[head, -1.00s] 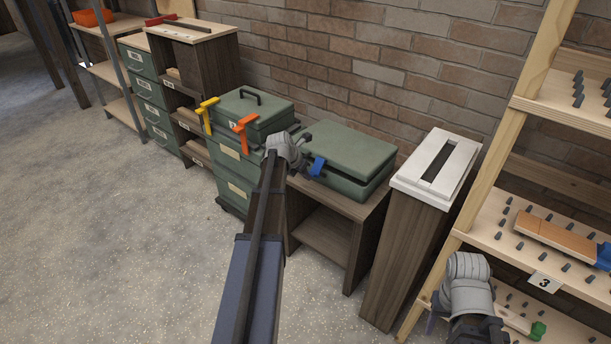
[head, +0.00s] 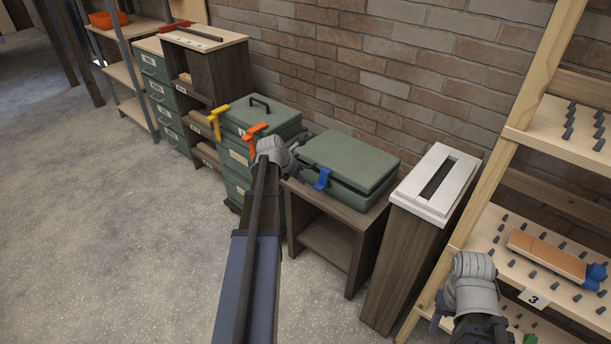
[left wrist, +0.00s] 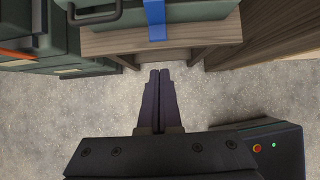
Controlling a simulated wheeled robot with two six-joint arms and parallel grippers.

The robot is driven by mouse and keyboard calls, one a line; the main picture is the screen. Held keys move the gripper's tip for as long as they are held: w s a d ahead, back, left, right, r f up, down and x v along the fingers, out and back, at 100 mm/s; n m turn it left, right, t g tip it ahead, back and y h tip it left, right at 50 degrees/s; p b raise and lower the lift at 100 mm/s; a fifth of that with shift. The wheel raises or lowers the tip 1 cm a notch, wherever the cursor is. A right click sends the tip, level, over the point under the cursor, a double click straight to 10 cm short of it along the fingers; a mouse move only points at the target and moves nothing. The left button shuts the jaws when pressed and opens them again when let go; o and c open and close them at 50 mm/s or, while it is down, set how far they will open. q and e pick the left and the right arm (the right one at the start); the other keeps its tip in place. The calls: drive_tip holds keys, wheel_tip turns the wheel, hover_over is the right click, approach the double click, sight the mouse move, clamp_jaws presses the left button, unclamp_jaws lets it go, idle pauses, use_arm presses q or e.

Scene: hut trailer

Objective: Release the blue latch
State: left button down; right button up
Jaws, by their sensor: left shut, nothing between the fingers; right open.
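The blue latch (head: 322,179) is on the front of a green case (head: 350,160), near its left end. The case lies on a low wooden stand (head: 325,222). In the left wrist view the latch (left wrist: 154,20) is a blue strip at the top, ahead of my fingers. My left gripper (left wrist: 160,72) is shut and empty, apart from the latch, its tips pointing toward the stand's front. In the head view my left wrist partly hides the fingers. My right gripper (head: 440,314) is open by the shelf at the lower right, its fingers mostly hidden.
A green toolbox with orange (head: 255,138) and yellow (head: 217,121) latches stands left of the case. A white-topped narrow bin (head: 437,182) is right of it. A pegged wooden shelf (head: 488,232) is at far right.

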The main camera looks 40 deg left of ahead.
use_arm(q)
drive_tip(key=shift+s+a+r, duration=0.1)
drive_tip(key=shift+s+r, duration=0.3)
drive_tip(key=shift+r, duration=0.05)
use_arm(e)
drive_tip(key=shift+r, duration=0.45)
use_arm(q)
wheel_tip(320, 180, down, 12)
drive_tip(key=s+t+b, duration=0.1)
drive_tip(key=t+b, duration=0.5)
drive_tip(key=b, duration=1.4)
drive_tip(key=shift+a+f, duration=0.15)
drive_tip(key=shift+a, duration=0.1)
use_arm(e)
wheel_tip(320, 180, down, 20)
drive_tip(key=shift+d, duration=0.15)
drive_tip(key=shift+f, duration=0.1)
